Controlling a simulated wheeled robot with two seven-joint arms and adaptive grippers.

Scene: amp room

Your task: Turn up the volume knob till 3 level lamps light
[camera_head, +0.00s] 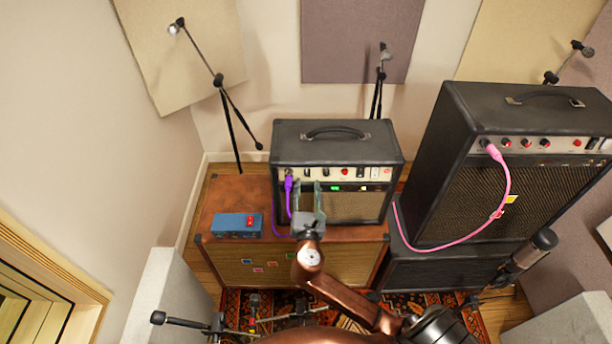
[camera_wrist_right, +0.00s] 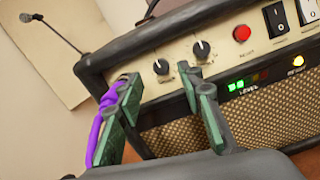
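The small black amp (camera_head: 335,147) stands on a brown cabinet; its cream panel (camera_wrist_right: 222,50) fills much of the right wrist view. Two black knobs show there, a left knob (camera_wrist_right: 161,67) and a right knob (camera_wrist_right: 201,49); I cannot read which is volume. The level lamps (camera_wrist_right: 236,86) sit below the panel; two look lit green, the others dim. My right gripper (camera_head: 308,187) is open in front of the amp, and its fingertips (camera_wrist_right: 160,82) stand apart on either side of and below the left knob. I cannot tell whether they touch it. My left gripper is not in view.
A purple cable (camera_head: 288,190) plugs into the amp close to my right gripper's left finger. A red button (camera_wrist_right: 242,34) and rocker switches (camera_wrist_right: 276,16) are right of the knobs. A larger amp (camera_head: 450,130) stands right.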

